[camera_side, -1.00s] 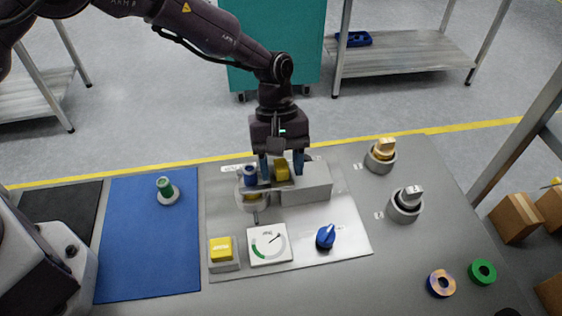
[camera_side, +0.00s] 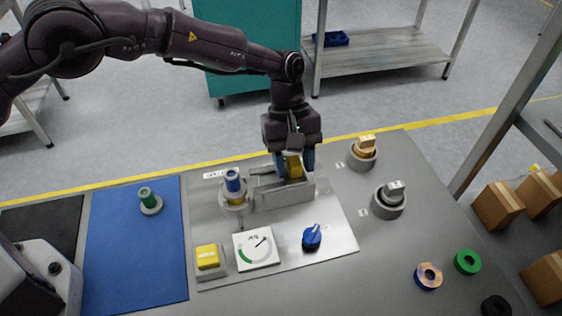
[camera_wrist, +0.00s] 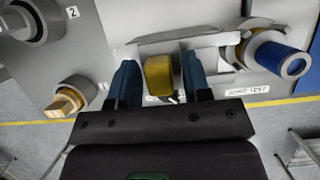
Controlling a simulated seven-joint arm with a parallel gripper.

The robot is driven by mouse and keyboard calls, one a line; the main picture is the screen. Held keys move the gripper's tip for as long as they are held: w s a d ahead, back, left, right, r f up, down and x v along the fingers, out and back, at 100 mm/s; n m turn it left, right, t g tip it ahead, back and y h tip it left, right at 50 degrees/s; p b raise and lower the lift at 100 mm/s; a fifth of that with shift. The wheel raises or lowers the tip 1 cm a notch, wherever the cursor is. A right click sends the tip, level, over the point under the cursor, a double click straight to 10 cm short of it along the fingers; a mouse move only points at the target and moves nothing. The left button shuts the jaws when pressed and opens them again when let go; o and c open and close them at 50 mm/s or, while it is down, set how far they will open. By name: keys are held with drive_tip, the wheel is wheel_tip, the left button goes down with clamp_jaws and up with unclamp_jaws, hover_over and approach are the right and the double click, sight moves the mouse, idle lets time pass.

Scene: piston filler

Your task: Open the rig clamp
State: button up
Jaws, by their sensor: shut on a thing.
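The rig clamp (camera_side: 268,190) is a grey block and slide on the metal plate, with a yellow handle (camera_side: 294,167) on top. My gripper (camera_side: 293,162) is shut on the yellow handle. In the wrist view the handle (camera_wrist: 159,76) sits between the two blue fingers of my gripper (camera_wrist: 161,84). A blue-topped cylinder (camera_side: 233,181) stands upright in a round holder at the left end of the clamp; it also shows in the wrist view (camera_wrist: 285,60). The slide stands apart from the cylinder, with a gap between them in the side view.
A yellow button (camera_side: 208,256), a gauge (camera_side: 257,248) and a blue knob (camera_side: 312,237) are in front of the clamp. A green-topped part (camera_side: 149,201) stands on the blue mat (camera_side: 135,255). Two knobs in grey cups stand right, with loose rings nearer the front.

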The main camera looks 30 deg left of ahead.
drive_tip(key=shift+r, duration=0.1)
drive_tip(key=o, duration=0.9)
drive_tip(key=v, duration=1.3)
